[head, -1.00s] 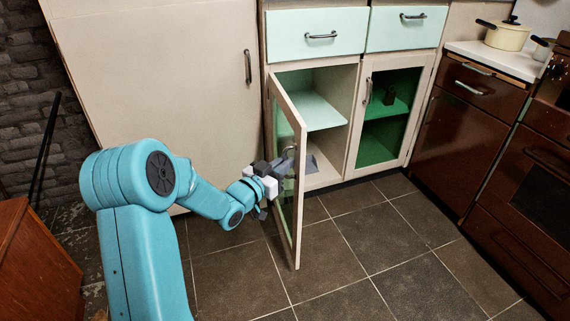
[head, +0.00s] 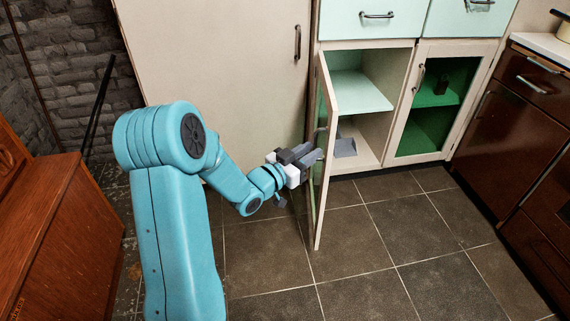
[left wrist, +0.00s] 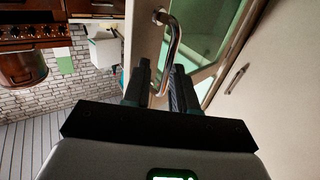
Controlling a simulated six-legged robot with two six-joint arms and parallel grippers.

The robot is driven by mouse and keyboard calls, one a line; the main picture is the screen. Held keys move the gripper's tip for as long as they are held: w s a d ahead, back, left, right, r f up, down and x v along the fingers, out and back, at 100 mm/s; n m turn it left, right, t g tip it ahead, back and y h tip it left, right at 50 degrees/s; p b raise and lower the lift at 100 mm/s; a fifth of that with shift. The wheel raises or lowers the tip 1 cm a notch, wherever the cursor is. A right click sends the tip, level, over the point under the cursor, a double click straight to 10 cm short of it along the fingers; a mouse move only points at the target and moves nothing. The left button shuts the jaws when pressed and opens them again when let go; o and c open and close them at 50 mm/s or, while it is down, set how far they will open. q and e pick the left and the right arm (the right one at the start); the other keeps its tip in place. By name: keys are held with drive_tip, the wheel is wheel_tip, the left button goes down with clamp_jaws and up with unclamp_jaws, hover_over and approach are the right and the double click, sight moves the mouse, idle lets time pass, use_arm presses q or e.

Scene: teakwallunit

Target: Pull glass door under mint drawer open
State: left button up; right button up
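The cream-framed glass door (head: 322,200) under the left mint drawer (head: 375,18) stands swung well out from its cabinet, seen nearly edge-on in the head view. My left gripper (head: 314,156) is at the door's outer side, near mid-height. In the left wrist view, the door's curved metal handle (left wrist: 174,42) runs down between the fingers of that gripper (left wrist: 162,72). The fingers are apart, and the handle looks closer to the right one. A firm hold is not visible. My right gripper is not in view.
A brown wooden cabinet (head: 60,225) stands left. Tiled floor (head: 370,265) in front is clear.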

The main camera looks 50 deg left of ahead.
use_arm(q)
drive_tip(key=s+d+p, duration=0.1)
drive_tip(key=s+p, duration=0.1)
drive_tip(key=s, duration=0.9)
drive_tip(key=shift+d+r, duration=0.15)
drive_tip(key=shift+d, duration=0.25)
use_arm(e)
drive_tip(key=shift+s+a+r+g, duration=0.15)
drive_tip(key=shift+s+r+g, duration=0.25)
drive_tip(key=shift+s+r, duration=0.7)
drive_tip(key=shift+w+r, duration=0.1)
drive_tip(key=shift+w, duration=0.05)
